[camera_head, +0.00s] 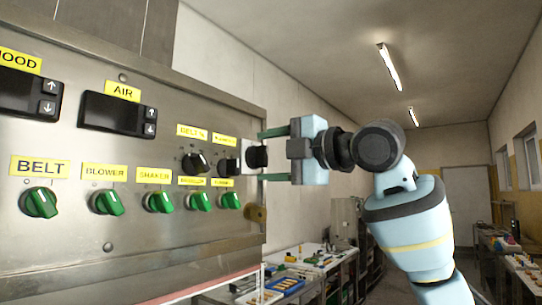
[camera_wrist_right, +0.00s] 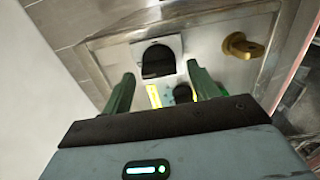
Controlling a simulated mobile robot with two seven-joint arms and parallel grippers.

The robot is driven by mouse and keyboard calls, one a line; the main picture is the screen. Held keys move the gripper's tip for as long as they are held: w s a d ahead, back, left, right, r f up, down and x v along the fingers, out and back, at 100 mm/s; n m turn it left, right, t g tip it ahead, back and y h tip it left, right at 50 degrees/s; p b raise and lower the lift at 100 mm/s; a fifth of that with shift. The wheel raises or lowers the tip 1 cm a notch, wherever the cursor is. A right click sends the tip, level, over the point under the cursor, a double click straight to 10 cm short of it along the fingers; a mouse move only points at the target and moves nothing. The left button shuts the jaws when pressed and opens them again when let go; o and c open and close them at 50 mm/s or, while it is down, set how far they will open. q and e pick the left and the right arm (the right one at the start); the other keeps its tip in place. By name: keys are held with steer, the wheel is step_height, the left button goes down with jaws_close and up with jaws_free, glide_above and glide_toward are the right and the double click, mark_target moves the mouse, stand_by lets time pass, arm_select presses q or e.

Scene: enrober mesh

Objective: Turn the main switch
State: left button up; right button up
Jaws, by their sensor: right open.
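A control panel (camera_head: 150,235) of bare metal fills the left of the head view. Near its right edge, a black rotary knob (camera_head: 257,157) sticks out from a pale plate; I take it for the main switch, though I see no readable label on it. It also shows in the right wrist view as a black knob on a grey plate (camera_wrist_right: 157,60). My right gripper (camera_head: 270,155) is open, its two green fingers above and below the knob in the head view. In the wrist view, the knob appears between and slightly beyond the fingertips (camera_wrist_right: 160,78). Contact is not visible. My left gripper is out of view.
Several green knobs (camera_head: 110,202) line the panel's lower row, with smaller black knobs (camera_head: 195,162) above. A brass fitting (camera_head: 256,214) sits at the panel's lower right edge. Benches with trays (camera_head: 286,284) stand behind. The aisle beyond is partly hidden by my arm.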

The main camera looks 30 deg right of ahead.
steer(key=v, duration=0.8)
steer(key=shift+w, duration=0.1)
stand_by(0.5)
